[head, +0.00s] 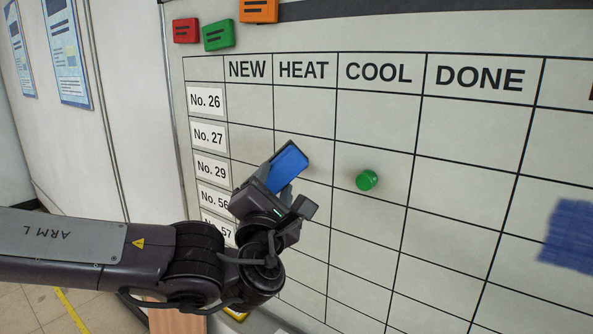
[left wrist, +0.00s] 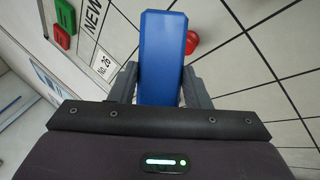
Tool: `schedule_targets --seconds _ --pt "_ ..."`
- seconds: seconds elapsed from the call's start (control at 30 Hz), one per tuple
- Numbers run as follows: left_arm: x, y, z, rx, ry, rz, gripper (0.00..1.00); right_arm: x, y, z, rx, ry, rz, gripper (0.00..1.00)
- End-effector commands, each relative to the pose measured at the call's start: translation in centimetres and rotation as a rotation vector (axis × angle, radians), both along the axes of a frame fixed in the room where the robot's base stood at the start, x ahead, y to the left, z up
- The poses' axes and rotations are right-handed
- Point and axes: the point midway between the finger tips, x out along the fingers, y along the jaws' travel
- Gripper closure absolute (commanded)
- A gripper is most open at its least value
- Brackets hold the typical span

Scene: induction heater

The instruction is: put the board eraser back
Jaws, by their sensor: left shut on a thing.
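The board eraser is a blue block (head: 288,166) held in front of the whiteboard (head: 460,190), near the NEW and HEAT columns. My left gripper (head: 272,180) is shut on it, with the blue end sticking out past the fingers. In the left wrist view the eraser (left wrist: 162,58) stands between the two grey fingers of the gripper (left wrist: 160,88). I cannot tell whether the eraser touches the board. The eraser's resting place is not clearly seen. My right gripper is not in view.
A green round magnet (head: 367,180) sits in the COOL column. A red magnet (left wrist: 192,42) shows beside the eraser in the left wrist view. Red (head: 186,30), green (head: 219,35) and orange (head: 259,9) tags line the upper left. Blue marks (head: 572,235) are at the right.

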Motion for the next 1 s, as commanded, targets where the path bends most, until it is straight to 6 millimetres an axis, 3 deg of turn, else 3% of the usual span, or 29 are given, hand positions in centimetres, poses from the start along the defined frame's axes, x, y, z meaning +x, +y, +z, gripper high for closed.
schedule_targets --seconds 0.1,0.2,0.6,0.93,1.0 --pt "-0.2 1.5 -3.4 0.007 0.004 0.068 0.78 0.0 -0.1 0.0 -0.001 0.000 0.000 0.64" --pt "-0.5 2.7 -5.4 0.002 0.007 0.110 0.78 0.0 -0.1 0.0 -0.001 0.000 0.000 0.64" --pt "-2.8 7.5 -11.9 -0.003 0.009 0.225 0.78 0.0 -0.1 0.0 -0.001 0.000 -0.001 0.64" --pt "-5.3 10.6 -15.0 -0.002 0.005 0.255 0.78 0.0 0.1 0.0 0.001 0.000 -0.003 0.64" --pt "-5.4 9.3 -14.9 -0.003 0.003 0.228 0.78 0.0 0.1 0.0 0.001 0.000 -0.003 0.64"
